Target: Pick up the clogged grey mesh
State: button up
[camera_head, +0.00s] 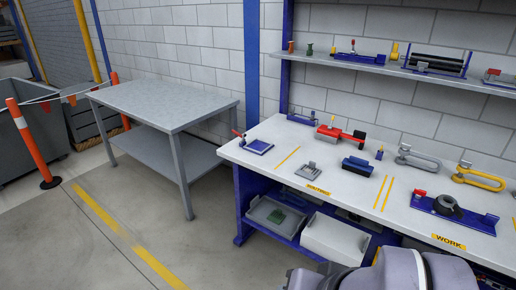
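No mesh can be made out for certain at this size. A small flat grey piece (308,167) with a raised part lies on the white workbench (262,172), behind the yellow "WAITING" label; I cannot tell whether it is the clogged grey mesh. Rounded grey-purple links of my arm show at the bottom edge, in front of the bench. My gripper is not in view.
A blue-framed pad (258,146), a red tool (340,133), a blue block (357,166) and grey (417,157) and yellow (480,177) shackles lie on the bench. Bins (275,215) sit below.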

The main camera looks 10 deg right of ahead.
aim_at(310, 172)
jog(key=i+z, duration=0.2)
jog(key=i, duration=0.3)
jog(key=i+z, duration=0.2)
jog(key=i, duration=0.3)
jog(key=i+j+z, duration=0.2)
jog(key=i, duration=0.25)
jog(key=i+j+z, duration=0.2)
jog(key=i, duration=0.3)
